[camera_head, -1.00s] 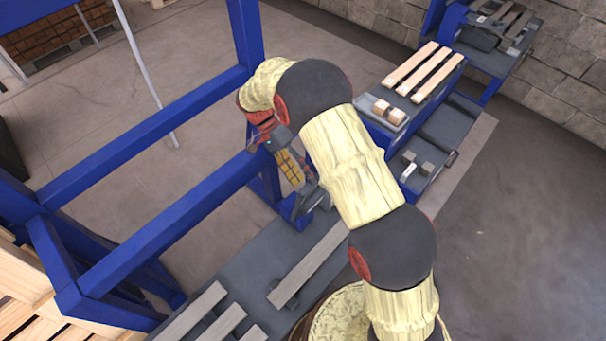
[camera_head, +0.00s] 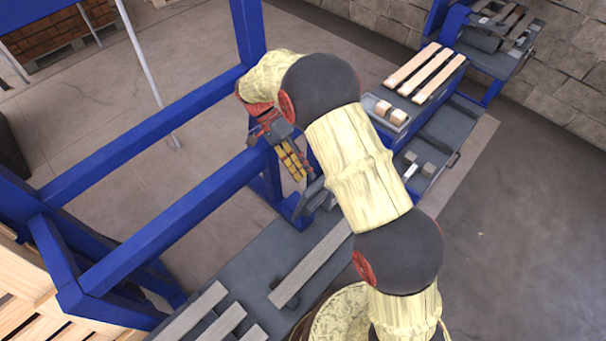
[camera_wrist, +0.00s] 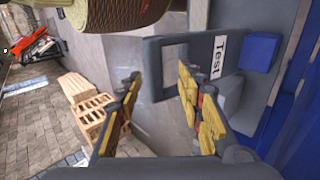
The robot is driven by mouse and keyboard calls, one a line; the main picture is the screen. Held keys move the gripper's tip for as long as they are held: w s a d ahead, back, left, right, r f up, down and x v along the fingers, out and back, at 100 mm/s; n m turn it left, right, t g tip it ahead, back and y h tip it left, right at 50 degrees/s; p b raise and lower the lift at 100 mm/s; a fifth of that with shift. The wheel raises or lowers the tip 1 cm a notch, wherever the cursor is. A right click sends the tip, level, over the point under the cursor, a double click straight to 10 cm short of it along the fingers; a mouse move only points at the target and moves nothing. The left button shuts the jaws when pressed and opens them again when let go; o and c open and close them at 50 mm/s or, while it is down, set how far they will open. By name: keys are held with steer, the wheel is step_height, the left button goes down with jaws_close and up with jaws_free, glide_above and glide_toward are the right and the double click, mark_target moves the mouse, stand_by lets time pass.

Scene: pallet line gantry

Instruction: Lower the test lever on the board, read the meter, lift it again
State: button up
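In the wrist view a dark grey board part (camera_wrist: 207,46) carries a white label (camera_wrist: 219,57) reading "Test". A pale rectangular opening or face shows at its left end, just beyond my fingertips. My gripper (camera_wrist: 159,76) is open, its two yellow-padded fingers wide apart with nothing held between them. In the head view my gripper (camera_head: 293,160) is beside the blue gantry post, above a grey fixture (camera_head: 312,196). I cannot clearly make out the lever or a meter face. Whether a finger touches the board is unclear.
A blue block (camera_wrist: 262,52) stands right of the label. Blue gantry beams (camera_head: 170,228) run left of my arm. A grey bench (camera_head: 262,262) with wooden slats lies below. A blue cart (camera_head: 432,112) with planks and blocks stands right. Open floor lies further right.

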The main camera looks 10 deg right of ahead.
step_height(320, 180, up, 7)
steer(key=shift+d, duration=0.15)
steer(key=shift+r, duration=0.1)
stand_by(0.5)
